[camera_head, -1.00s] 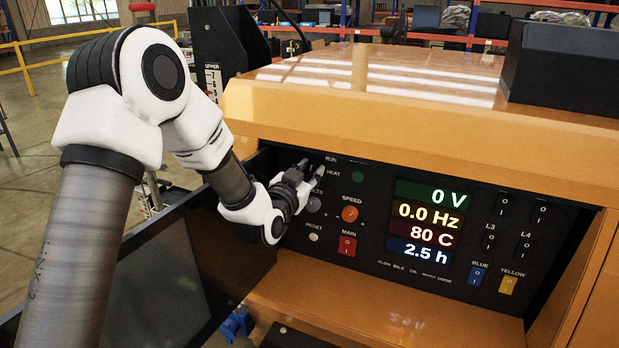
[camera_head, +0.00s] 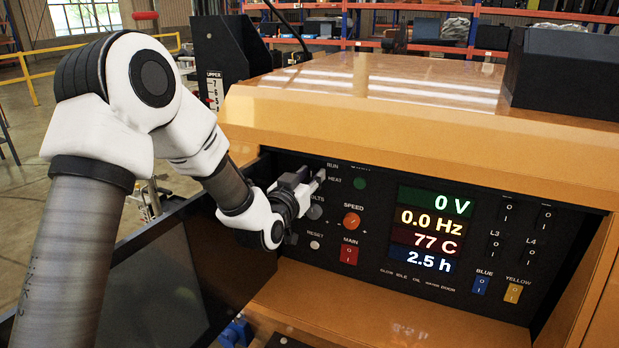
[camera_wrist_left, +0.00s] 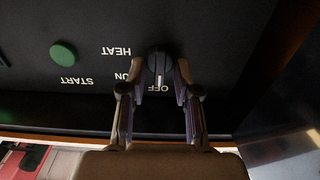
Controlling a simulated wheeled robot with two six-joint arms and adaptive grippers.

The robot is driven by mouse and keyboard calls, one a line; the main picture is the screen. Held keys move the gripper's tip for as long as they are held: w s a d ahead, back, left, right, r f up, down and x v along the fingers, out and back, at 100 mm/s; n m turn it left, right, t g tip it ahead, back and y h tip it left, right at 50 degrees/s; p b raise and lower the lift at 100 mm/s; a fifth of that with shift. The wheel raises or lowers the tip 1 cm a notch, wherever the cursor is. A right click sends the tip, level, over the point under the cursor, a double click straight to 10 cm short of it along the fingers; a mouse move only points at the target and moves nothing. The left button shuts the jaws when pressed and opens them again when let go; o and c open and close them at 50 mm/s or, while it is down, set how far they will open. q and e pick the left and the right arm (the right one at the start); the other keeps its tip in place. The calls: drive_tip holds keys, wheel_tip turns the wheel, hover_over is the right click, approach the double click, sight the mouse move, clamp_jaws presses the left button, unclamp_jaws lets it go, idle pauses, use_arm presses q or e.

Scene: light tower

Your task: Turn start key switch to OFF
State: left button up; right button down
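The start key switch (camera_wrist_left: 158,66) is a dark round knob on the black panel in the left wrist view. A pale mark on it points at the OFF label (camera_wrist_left: 158,87). The RUN, HEAT and START labels lie to its left. My left gripper (camera_wrist_left: 159,72) has its two fingers spread, one on each side of the knob, with small gaps showing. In the head view, my left gripper (camera_head: 307,178) is at the panel's upper left, by RUN and HEAT, and hides the switch. My right gripper is not in view.
A green button (camera_wrist_left: 64,54) is beside the switch. The orange speed knob (camera_head: 352,222), red main switch (camera_head: 349,254) and lit display (camera_head: 430,228) are to the right on the panel. An open dark door (camera_head: 150,275) stands at the left. The orange housing overhangs the panel.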

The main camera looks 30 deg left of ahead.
use_arm(q)
drive_tip(key=shift+w+f, duration=0.1)
drive_tip(key=s, duration=1.2)
drive_tip(key=shift+d, duration=0.35)
